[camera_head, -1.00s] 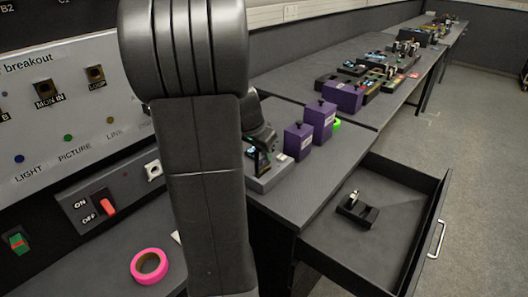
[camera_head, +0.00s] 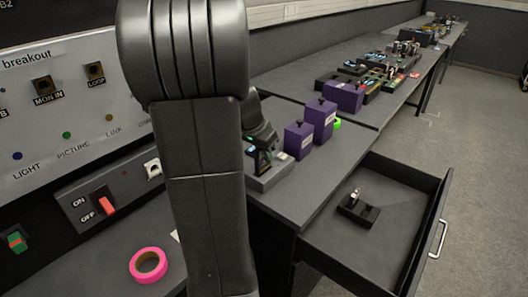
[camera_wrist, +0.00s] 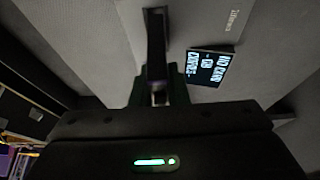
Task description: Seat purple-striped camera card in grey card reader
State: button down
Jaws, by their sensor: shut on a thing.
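My gripper (camera_wrist: 159,92) is shut on a narrow dark card with a purple tint, the camera card (camera_wrist: 156,45). The card points away from the jaws, over a light grey surface in the wrist view. This is the grey card reader (camera_wrist: 212,22), with a small tilted screen (camera_wrist: 208,66) that seems to read "NO CARD". I cannot tell whether the card's tip touches the reader or its slot. In the head view the grey reader (camera_head: 266,182) stands on the bench, partly hidden behind my arm, with my gripper's end low over it.
An open drawer (camera_head: 405,210) holds a small black holder (camera_head: 358,208). A pink tape roll (camera_head: 148,265) lies at the front left, below the breakout panel (camera_head: 75,110).

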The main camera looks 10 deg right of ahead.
aim_at(264, 160)
jog(key=shift+f+b, duration=1.55)
jog(key=shift+b, duration=0.25)
dwell(1.6)
dwell(0.3)
jog(key=c, duration=1)
grip_release()
jog(key=shift+r+p, duration=2.75)
jog(key=shift+r, duration=1.1)
jog(key=shift+f, duration=0.15)
notch_tip(264, 160, down, 7)
jog(key=b, duration=0.5)
jog(key=shift+f, duration=0.2)
